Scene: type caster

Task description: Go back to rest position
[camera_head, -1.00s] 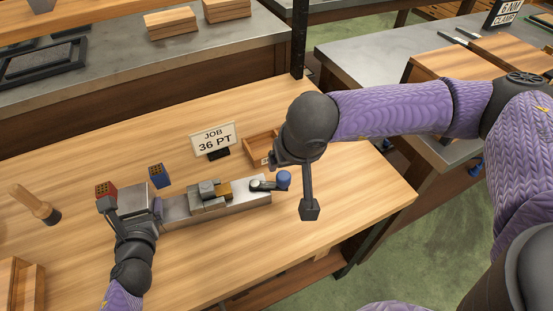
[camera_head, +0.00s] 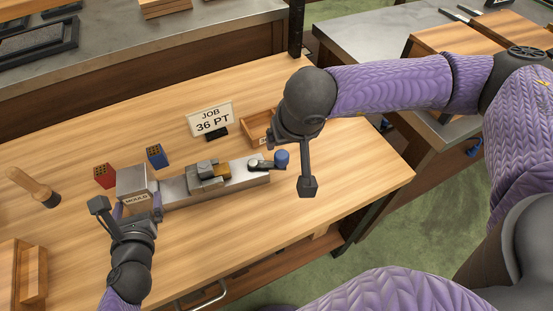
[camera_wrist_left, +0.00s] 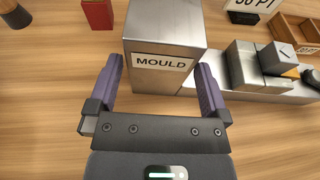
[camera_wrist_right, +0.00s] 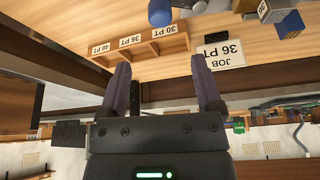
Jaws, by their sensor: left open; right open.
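My left gripper (camera_head: 135,208) is open at the near side of the steel mould block (camera_head: 132,181). In the left wrist view, its two fingers (camera_wrist_left: 158,78) stand either side of the block's labelled near face (camera_wrist_left: 165,70), with no visible grip on it. The block stands at the left end of a long metal caster fixture (camera_head: 215,184). My right gripper shows in the right wrist view (camera_wrist_right: 160,72), open and empty. In the head view, the right wrist hangs above the bench's right part; its fingers are not clear there.
A JOB 36 PT sign (camera_head: 211,120) and a small wooden tray (camera_head: 259,128) stand behind the fixture. Red (camera_head: 104,176) and blue (camera_head: 157,155) blocks and a wooden-handled brush (camera_head: 33,186) are at the left. A wooden box (camera_head: 30,275) sits front left. The bench front is mostly clear.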

